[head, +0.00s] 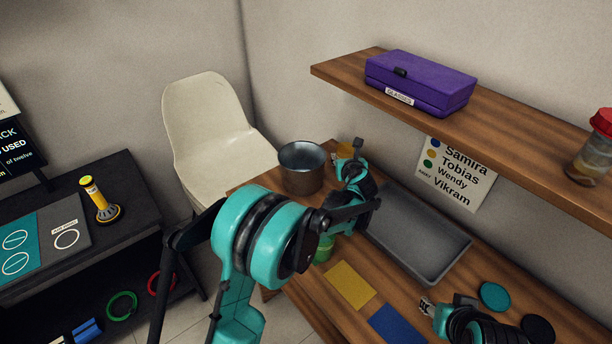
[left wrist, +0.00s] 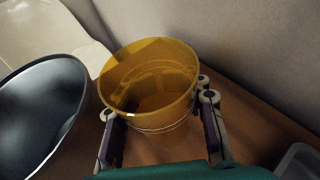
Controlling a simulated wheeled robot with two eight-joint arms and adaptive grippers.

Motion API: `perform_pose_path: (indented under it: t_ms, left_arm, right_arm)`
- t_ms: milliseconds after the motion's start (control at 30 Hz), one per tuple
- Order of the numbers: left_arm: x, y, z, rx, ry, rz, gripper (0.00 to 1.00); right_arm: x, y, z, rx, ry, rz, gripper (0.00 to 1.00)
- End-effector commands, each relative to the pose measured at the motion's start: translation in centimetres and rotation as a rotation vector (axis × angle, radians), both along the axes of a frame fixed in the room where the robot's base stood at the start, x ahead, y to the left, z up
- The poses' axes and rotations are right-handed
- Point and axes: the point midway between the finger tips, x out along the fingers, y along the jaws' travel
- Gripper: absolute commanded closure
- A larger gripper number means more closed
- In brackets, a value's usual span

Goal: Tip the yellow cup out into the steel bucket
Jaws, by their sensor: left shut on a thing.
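The yellow cup (head: 345,149) is mostly hidden behind my left gripper (head: 353,165) in the head view. In the left wrist view the translucent yellow cup (left wrist: 150,80) sits between the two fingers of my left gripper (left wrist: 157,112), which is shut on it. Its open rim faces up towards the camera; I cannot make out its contents. The steel bucket (head: 302,168) stands upright on the wooden table, just left of the cup; its rim also shows in the left wrist view (left wrist: 84,98). My right gripper (head: 428,306) is low at the right, its jaw opening unclear.
A grey tray (head: 415,238) lies right of my left gripper. A green object (head: 325,248) is partly hidden by my arm. Yellow (head: 349,286) and blue (head: 397,326) mats lie nearer. A shelf (head: 520,125) with a purple box (head: 420,82) overhangs the back. A white chair (head: 208,125) stands behind.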

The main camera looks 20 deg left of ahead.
Motion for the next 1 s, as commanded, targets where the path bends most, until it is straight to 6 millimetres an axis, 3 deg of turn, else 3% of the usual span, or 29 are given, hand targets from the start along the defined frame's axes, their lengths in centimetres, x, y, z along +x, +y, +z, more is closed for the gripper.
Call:
perform_pose_path:
  t_ms: [567,1000]
  left_arm:
    - [0.0,0.1,0.4,-0.002,-0.001,0.001,0.98]
    - [0.0,0.0,5.2,-0.002,-0.001,0.0,0.98]
  right_arm:
    - [0.0,0.0,0.4,0.0,0.0,0.0,0.6]
    - [0.0,0.0,3.8,0.0,0.0,0.0,0.6]
